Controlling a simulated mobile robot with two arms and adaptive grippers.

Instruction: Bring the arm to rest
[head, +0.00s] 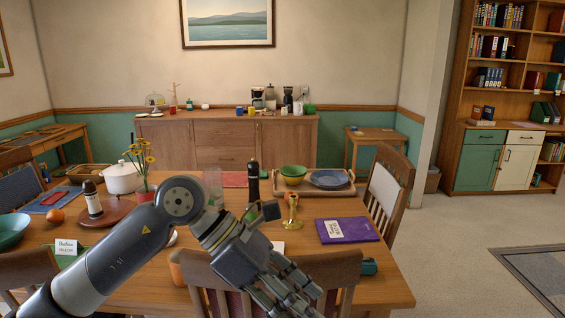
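My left arm (115,258) comes in from the lower left and reaches over the near side of the wooden dining table (385,285). Its elbow is raised, and the forearm slopes down to the right. My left gripper (290,300) points down and right, in front of a wooden chair back (335,268) at the table's near edge. Its fingers overlap in the view, so I cannot tell whether they are open or shut. No object shows clearly between them. My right gripper is not in view.
Near the arm stand a brass candlestick (292,212), a dark bottle (253,180), a purple book (347,228) and a tray (333,191) with bowl and plate. A white pot (121,177) stands left. Open floor (460,270) lies right of the table.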

